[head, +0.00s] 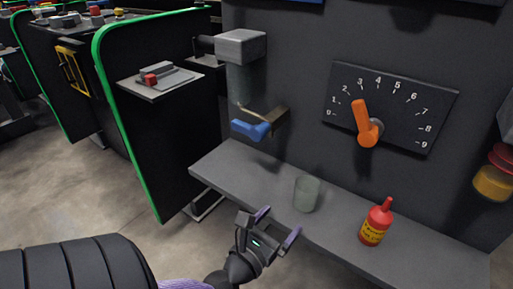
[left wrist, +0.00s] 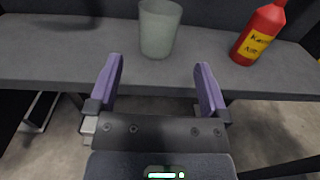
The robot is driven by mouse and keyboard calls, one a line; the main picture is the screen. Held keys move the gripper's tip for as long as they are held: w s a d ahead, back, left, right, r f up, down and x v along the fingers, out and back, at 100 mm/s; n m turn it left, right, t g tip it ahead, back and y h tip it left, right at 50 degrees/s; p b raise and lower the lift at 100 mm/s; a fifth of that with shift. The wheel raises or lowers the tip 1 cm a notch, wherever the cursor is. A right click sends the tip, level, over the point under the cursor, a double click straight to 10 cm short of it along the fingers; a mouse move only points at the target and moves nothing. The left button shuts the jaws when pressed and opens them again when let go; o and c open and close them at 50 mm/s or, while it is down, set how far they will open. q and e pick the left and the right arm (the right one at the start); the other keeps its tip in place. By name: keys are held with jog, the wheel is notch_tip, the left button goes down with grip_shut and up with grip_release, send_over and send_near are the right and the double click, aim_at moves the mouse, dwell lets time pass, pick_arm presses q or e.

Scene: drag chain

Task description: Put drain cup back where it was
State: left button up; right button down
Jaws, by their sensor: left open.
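The drain cup (head: 307,193) is a pale, greenish translucent cup standing upright on the grey shelf (head: 240,170). My left gripper (head: 277,226) is open and empty, in front of the shelf's edge and to the left of the cup. In the left wrist view the cup (left wrist: 158,28) stands beyond the fingertips, roughly between the two purple fingers (left wrist: 161,80) and apart from them. My right gripper is not in view.
A red bottle (head: 376,222) with a yellow label stands right of the cup. An orange-handled dial (head: 365,125) is on the dark wall above. A grey fixture (head: 241,48) and a blue lever (head: 251,130) stick out left. The shelf's left part is clear.

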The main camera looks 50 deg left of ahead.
pick_arm(q)
jog(key=s+a+f+n+g, duration=0.1)
jog(key=s+f+n+g, duration=0.25)
jog(key=f, duration=0.35)
jog(key=s+a+f+n+g+y, duration=0.1)
jog(key=s+a+f+n+g, duration=0.15)
jog(key=s+f+n, duration=0.35)
jog(key=s+a+f+n+g, duration=0.1)
jog(key=s+f+n+g, duration=0.15)
jog(key=f, duration=0.55)
jog(key=s+d+f+n+g+h, duration=0.1)
jog(key=s+d+f+n+g, duration=0.2)
jog(key=s+n, duration=0.3)
jog(key=s+d+f+n+g+h, duration=0.1)
jog(key=s+d+f+n+g, duration=0.2)
jog(key=s, duration=0.9)
jog(key=s+d+f+n+g+h, duration=0.1)
jog(key=s+d+f+n+g, duration=0.2)
jog(key=s+n, duration=0.7)
notch_tip(320, 180, down, 4)
jog(key=shift+r+g, duration=0.1)
jog(key=shift+g, duration=0.95)
jog(key=shift+s, duration=0.15)
